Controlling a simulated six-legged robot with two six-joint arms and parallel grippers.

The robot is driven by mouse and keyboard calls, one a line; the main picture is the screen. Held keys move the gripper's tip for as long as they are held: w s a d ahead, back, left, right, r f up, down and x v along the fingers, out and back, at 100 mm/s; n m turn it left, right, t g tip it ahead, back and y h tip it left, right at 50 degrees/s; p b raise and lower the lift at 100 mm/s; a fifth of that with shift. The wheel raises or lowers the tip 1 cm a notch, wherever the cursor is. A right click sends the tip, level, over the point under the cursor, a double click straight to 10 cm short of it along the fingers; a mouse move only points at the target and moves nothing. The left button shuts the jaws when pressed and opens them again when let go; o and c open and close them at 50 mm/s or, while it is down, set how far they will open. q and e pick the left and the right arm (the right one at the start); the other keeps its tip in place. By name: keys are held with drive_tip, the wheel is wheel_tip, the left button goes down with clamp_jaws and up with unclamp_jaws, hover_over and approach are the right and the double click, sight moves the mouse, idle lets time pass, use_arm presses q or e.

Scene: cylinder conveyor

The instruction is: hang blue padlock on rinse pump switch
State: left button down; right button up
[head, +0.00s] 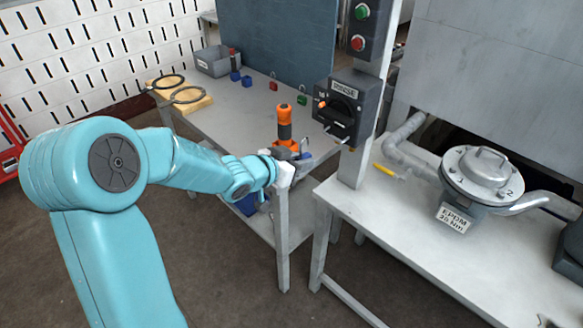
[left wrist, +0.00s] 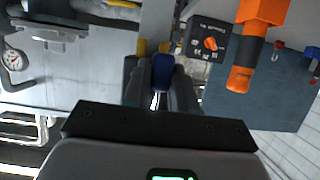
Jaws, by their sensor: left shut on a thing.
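A blue padlock (left wrist: 162,72) is between the fingers of my left gripper (left wrist: 161,92) in the left wrist view, its bright shackle showing below the blue body. In the head view my left gripper (head: 298,157) is at the right end of the near bench, below and left of the switch, and the padlock cannot be made out there. The rinse pump switch (head: 343,108) is a dark box with a label, mounted on a grey post. In the left wrist view a dark panel with an orange knob (left wrist: 211,44) is beyond the gripper, apart from the padlock.
An orange-and-black tool (head: 284,128) stands close behind my left gripper. Several small coloured padlocks lie near a grey bin (head: 213,62) on the bench (head: 225,115). A button box (head: 361,28) is above the switch.

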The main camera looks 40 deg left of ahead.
use_arm(q)
drive_tip(key=shift+w+d, duration=0.15)
drive_tip(key=shift+w, duration=1.25)
drive_tip(key=shift+w+d, duration=0.1)
drive_tip(key=shift+w, duration=1.25)
drive_tip(key=shift+w+d+p, duration=0.15)
drive_tip(key=shift+w+p, duration=0.3)
drive_tip(key=shift+w, duration=1.45)
drive_tip(key=shift+f, duration=0.2)
drive_tip(key=shift+f+b, duration=1.25)
drive_tip(key=shift+f, duration=0.05)
drive_tip(key=c, duration=0.8)
unclamp_jaws()
